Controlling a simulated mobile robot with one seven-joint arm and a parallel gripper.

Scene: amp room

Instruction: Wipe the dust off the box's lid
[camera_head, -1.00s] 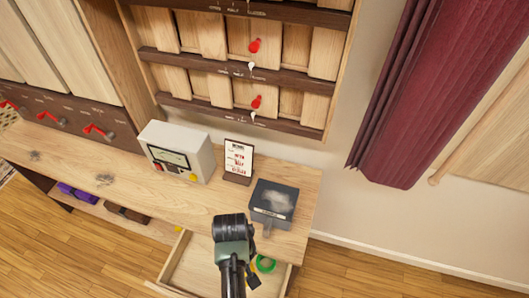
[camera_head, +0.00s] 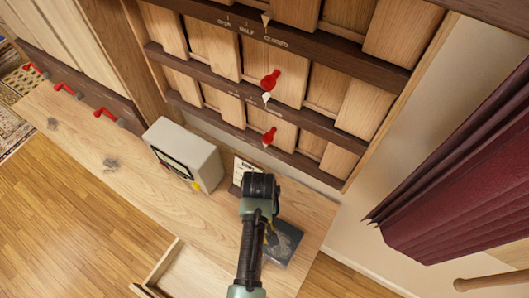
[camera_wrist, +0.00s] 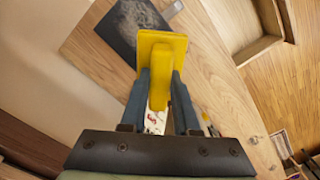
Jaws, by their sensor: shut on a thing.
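The box (camera_head: 285,243) stands near the right end of the wooden bench, partly covered by my arm in the head view. Its dark lid (camera_wrist: 122,30) shows in the wrist view with a pale grey dust patch on it. My gripper (camera_wrist: 159,92) is shut on a yellow tool (camera_wrist: 162,50) with a flat, wide head and a narrower handle between the fingers. In the wrist view the tool's head overlaps the lid's near corner. I cannot tell whether it touches.
A pale meter box (camera_head: 183,153) and a small printed sign (camera_head: 243,172), partly behind my arm, stand left of the box. An open drawer (camera_head: 185,275) juts from the bench front. Wall panels with red levers (camera_head: 270,80) rise behind. A dark red curtain (camera_head: 455,210) hangs at right.

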